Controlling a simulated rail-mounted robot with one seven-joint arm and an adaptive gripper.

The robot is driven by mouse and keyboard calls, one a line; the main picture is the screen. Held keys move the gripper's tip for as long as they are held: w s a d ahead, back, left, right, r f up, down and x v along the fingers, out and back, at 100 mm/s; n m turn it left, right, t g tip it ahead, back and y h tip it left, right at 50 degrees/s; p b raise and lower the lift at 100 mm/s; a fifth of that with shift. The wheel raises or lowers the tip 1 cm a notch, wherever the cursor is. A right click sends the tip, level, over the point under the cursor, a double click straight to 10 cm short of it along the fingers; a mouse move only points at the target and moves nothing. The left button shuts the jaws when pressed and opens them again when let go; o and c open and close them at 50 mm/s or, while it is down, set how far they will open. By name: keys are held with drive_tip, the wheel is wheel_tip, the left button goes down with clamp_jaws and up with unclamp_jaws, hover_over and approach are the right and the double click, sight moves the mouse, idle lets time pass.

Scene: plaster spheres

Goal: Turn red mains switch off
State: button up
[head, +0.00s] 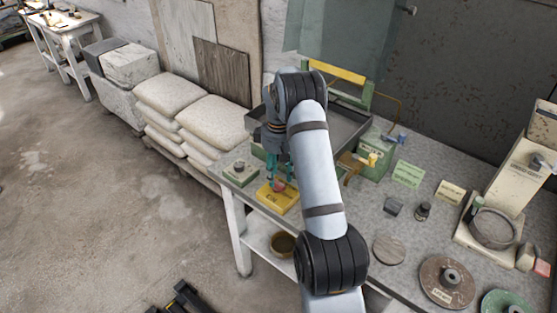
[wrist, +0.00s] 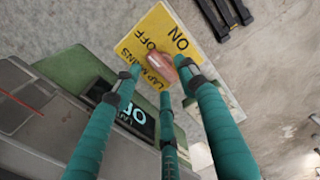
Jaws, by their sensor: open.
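A yellow plate (head: 272,203) sits at the bench's near left corner. In the wrist view, the plate (wrist: 155,28) reads "LAP MAINS", "OFF" and "ON". The red switch (head: 280,185) is on this plate. In the wrist view, the switch (wrist: 160,64) shows as a rounded reddish lever below the word "OFF", partly hidden by a finger. I cannot tell which position it is set to. My gripper (head: 278,172) points down just above the plate, its teal fingers open. In the wrist view, the fingertips (wrist: 160,85) are spread around the switch; contact is unclear.
A green box with a dark knob (head: 239,171) stands left of the plate. A green machine with a grey tray (head: 345,128) is behind. Discs (head: 447,283) and small items lie to the right. Stacked white sacks (head: 205,127) stand beyond the bench's left end.

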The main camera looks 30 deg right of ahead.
sight(277, 186)
wheel_tip(277, 186, up, 10)
drive_tip(key=shift+f, duration=0.2)
drive_tip(key=shift+f, duration=0.1)
idle(0.3)
wheel_tip(277, 186, down, 12)
idle(0.6)
